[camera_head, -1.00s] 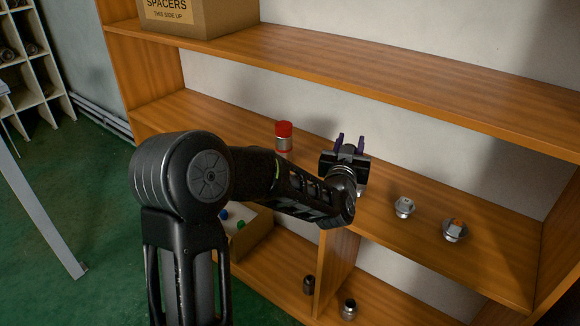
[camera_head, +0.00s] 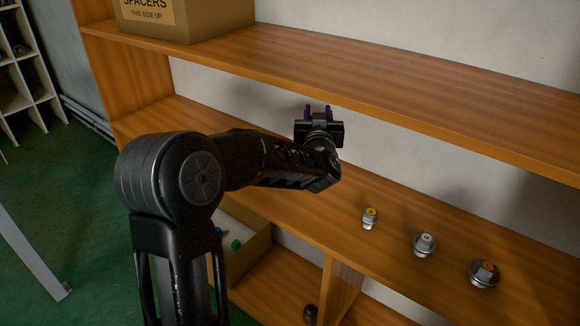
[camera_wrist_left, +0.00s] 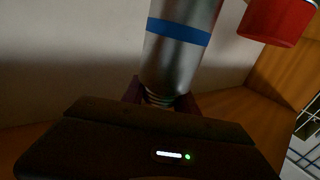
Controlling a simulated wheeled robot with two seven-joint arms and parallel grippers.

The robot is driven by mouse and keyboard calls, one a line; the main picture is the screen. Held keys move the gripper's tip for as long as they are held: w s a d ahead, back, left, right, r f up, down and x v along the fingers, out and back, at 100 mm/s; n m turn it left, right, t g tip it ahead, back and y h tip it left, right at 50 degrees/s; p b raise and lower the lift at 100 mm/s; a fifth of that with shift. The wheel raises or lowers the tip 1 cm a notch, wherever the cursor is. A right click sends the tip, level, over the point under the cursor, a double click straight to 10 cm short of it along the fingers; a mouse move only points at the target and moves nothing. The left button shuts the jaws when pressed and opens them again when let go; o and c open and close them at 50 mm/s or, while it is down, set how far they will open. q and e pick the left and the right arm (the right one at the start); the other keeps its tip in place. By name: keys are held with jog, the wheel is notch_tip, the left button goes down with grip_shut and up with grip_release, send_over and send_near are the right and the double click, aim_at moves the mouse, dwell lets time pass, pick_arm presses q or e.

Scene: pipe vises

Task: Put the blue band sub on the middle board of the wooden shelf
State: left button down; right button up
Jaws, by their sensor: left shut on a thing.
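My left gripper (camera_head: 318,112) is above the rear of the wooden shelf's middle board (camera_head: 325,212), in front of the pale wall. In the left wrist view its purple fingers (camera_wrist_left: 162,98) are shut on the lower end of the blue band sub (camera_wrist_left: 176,60), a silver cylinder with a blue band (camera_wrist_left: 178,31). The sub's top runs out of that view. In the head view the gripper and arm hide the sub; whether it touches the board cannot be told. My right gripper is not in view.
A red-capped part (camera_wrist_left: 278,20) is beside the sub in the wrist view. Bare board lies between arm and fittings.

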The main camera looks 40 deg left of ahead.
pick_arm(q)
jog(key=shift+s+d+r, duration=0.15)
jog(key=shift+s+r, duration=0.05)
jog(key=shift+r, duration=0.15)
jog(key=shift+f+b, duration=0.55)
jog(key=shift+f, duration=2.65)
jog(key=shift+f+b, duration=0.3)
jog(key=shift+f, duration=1.6)
jog(key=shift+f, duration=0.2)
jog(key=c, duration=0.9)
grip_release()
jog(key=shift+c, duration=0.2)
jog(key=shift+r, duration=0.15)
